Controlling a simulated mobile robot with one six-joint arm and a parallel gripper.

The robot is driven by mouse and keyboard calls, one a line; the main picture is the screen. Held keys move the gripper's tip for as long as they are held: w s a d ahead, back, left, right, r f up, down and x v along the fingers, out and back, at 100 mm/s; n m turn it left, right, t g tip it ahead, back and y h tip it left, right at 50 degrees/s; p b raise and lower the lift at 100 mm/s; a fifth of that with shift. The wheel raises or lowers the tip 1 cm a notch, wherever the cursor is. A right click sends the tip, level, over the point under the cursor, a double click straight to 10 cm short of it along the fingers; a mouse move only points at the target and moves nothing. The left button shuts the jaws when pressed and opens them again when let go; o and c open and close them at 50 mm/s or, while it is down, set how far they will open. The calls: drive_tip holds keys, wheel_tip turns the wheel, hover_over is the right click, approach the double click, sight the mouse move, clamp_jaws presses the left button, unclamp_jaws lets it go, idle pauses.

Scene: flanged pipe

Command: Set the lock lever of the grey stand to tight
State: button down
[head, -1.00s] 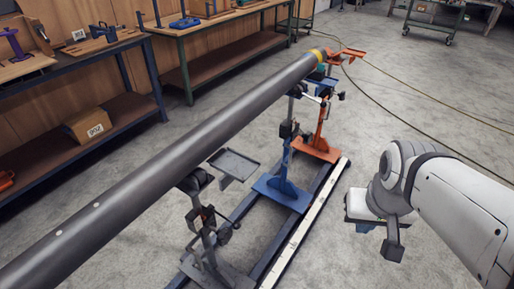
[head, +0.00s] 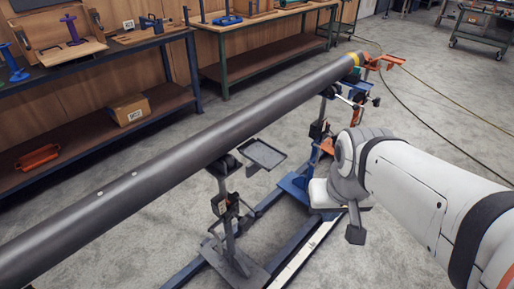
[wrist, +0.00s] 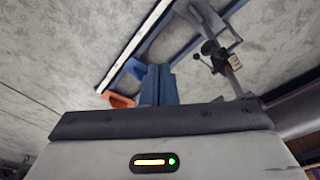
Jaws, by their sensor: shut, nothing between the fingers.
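The grey stand (head: 229,232) stands on the floor rails at the near end and bears the dark pipe (head: 180,150) on its top. Black clamp parts (head: 219,206) sit midway up its post; which one is the lock lever, and its setting, is too small to tell. In the wrist view the grey stand's post (wrist: 231,70) shows at the upper right, with a black knob and a small pale label. My gripper (head: 322,196) is right of the grey stand, apart from it, in front of the blue stand.
The blue stand (head: 293,184) is partly behind my gripper, and the orange stand (head: 327,146) is beyond it. A small grey tray (head: 263,154) sticks out beside the pipe. Workbenches line the back. Open floor lies right; cables (head: 440,140) cross it.

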drive_tip(key=shift+a, duration=0.15)
drive_tip(key=w+f+n+g+y+b, duration=0.15)
drive_tip(key=w+f, duration=0.35)
drive_tip(key=w, duration=0.5)
drive_tip(key=w+f+n+y+b, duration=0.25)
drive_tip(key=w+f, duration=0.35)
drive_tip(key=w, duration=0.3)
drive_tip(key=w+f+n+y+b, duration=0.1)
drive_tip(key=w+f+n+y, duration=0.3)
drive_tip(key=w, duration=0.6)
drive_tip(key=m+h, duration=0.1)
drive_tip(key=m, duration=0.1)
approach(248, 206)
drive_tip(key=f, duration=0.1)
drive_tip(key=shift+s+f, duration=0.4)
drive_tip(key=shift+f, duration=0.5)
drive_tip(key=shift+s+f, duration=0.35)
drive_tip(key=shift+f, duration=0.5)
